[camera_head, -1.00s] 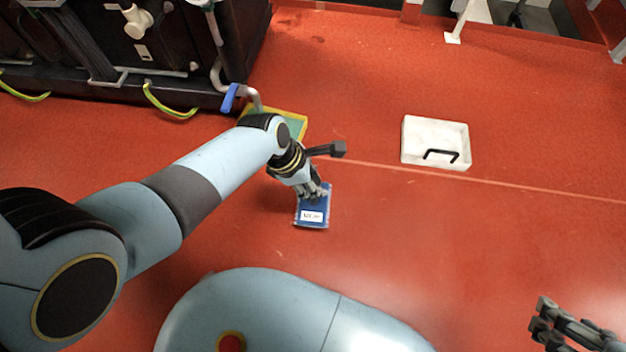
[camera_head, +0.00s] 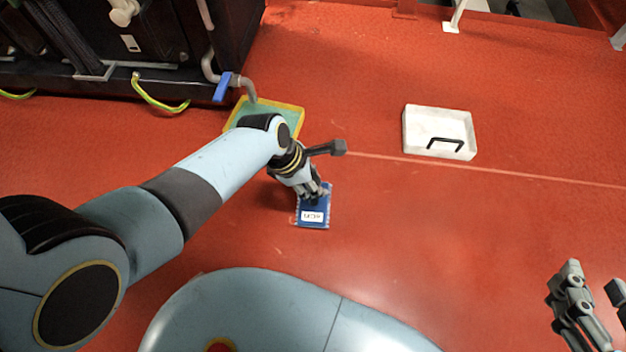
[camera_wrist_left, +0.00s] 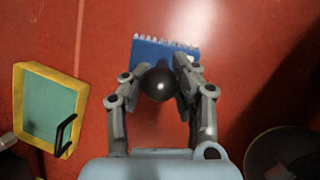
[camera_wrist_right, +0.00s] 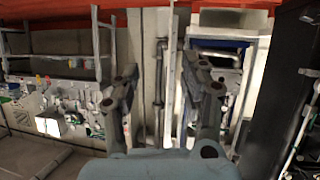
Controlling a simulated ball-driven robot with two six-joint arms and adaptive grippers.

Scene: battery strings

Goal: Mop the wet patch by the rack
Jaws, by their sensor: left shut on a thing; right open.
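A blue mop head (camera_head: 312,216) with a white label and pale bristles along its edge is on or just above the red floor. In the left wrist view the blue block (camera_wrist_left: 160,52) shows beyond a round black knob (camera_wrist_left: 158,84). My left gripper (camera_head: 314,193) is shut on this knob, with a finger on each side. My right gripper (camera_head: 592,284) is open and empty at the lower right. It also shows in the right wrist view (camera_wrist_right: 165,85), with nothing between its fingers. I cannot make out a clear edge of the wet patch; the floor has only soft shiny areas.
A yellow-rimmed green tray (camera_head: 292,108) lies under a grey pipe with a blue valve handle (camera_head: 222,86), beside the black rack (camera_head: 150,40). A white tray (camera_head: 410,128) with a black handle lies farther right. Open red floor (camera_head: 440,240) lies between the mop and my right gripper.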

